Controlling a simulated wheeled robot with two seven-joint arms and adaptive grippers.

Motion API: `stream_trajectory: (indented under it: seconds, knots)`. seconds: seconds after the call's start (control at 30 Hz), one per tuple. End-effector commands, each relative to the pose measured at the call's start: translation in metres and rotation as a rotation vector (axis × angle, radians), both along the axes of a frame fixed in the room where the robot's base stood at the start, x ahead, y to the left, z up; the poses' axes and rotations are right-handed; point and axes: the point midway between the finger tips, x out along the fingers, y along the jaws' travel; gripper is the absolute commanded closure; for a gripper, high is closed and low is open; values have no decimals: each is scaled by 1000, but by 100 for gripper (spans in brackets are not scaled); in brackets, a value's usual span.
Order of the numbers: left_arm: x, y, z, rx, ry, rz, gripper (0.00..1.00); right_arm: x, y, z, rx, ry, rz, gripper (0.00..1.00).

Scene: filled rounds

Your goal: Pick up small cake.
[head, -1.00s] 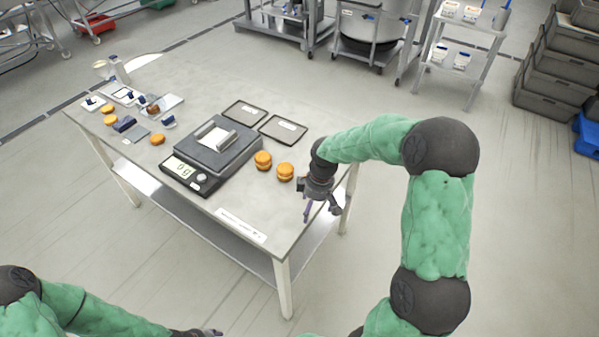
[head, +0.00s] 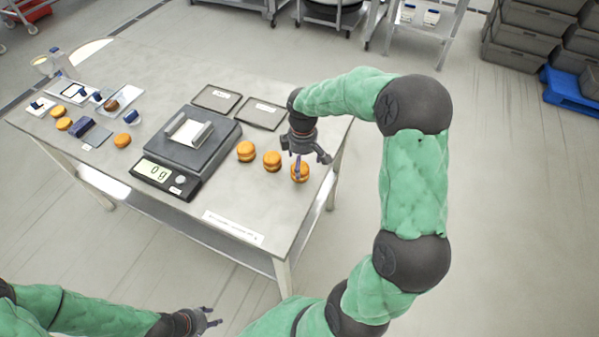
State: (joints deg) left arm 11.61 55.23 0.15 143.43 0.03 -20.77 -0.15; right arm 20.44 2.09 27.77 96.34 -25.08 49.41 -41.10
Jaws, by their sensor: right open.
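Three small orange-brown cakes stand in a row to the right of the scale: a left one (head: 246,151), a middle one (head: 272,161) and a right one (head: 300,173). My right gripper (head: 308,163) is open over the right cake, with a finger in front of it. Whether it touches the cake I cannot tell. More small cakes lie on the table's left part, such as one near the scale (head: 122,140). My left gripper (head: 208,320) is low at the bottom of the view, away from the table; its finger opening is unclear.
The scale (head: 160,172) reads 0 g and carries a metal holder (head: 190,130). Two dark trays, one left (head: 217,98) and one right (head: 261,113), lie behind it. A white label (head: 233,227) is on the table's front edge. Small items crowd the left end.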

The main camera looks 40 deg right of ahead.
Motion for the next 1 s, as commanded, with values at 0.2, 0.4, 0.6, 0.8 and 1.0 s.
stream_trajectory:
  seconds: [0.2,0.4,0.6,0.8,1.0]
  knots:
    - [0,0,-9,0,0,0,60,2,1,-21,1,1,1,13]
    - [0,0,-19,0,0,0,60,4,1,-48,1,-1,0,13]
    - [0,0,-19,0,0,0,60,4,1,-51,0,-1,-1,13]
    - [0,0,-19,0,0,0,60,4,1,-51,0,-1,0,42]
    - [0,0,-19,0,-1,0,60,4,1,-51,1,-1,0,55]
